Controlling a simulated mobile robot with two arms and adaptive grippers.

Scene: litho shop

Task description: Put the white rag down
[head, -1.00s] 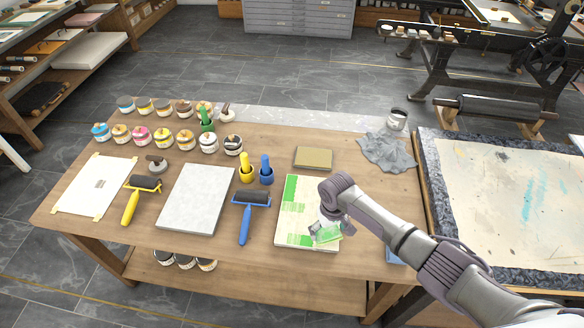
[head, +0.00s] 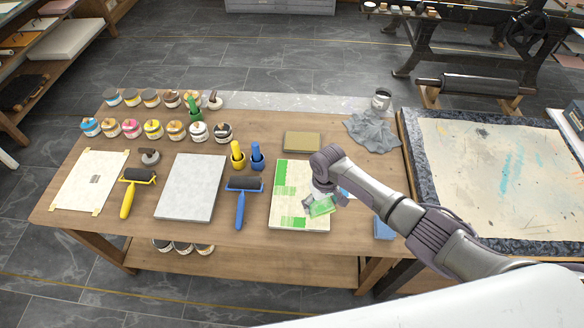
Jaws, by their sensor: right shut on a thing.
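My right gripper (head: 333,198) is over the right side of a pale slab (head: 299,192) with green patches on it. It is shut on the white rag (head: 320,206), which looks stained green and hangs at the fingertips. The fingers are partly hidden by the wrist, and I cannot tell whether the rag touches the slab. My left gripper is not in view.
A grey crumpled cloth (head: 372,131) lies at the table's back right, beside an open can (head: 381,99). A blue-handled roller (head: 243,190), a grey stone slab (head: 191,187) and a tan block (head: 302,141) are nearby. Bare tabletop (head: 345,160) shows behind my gripper.

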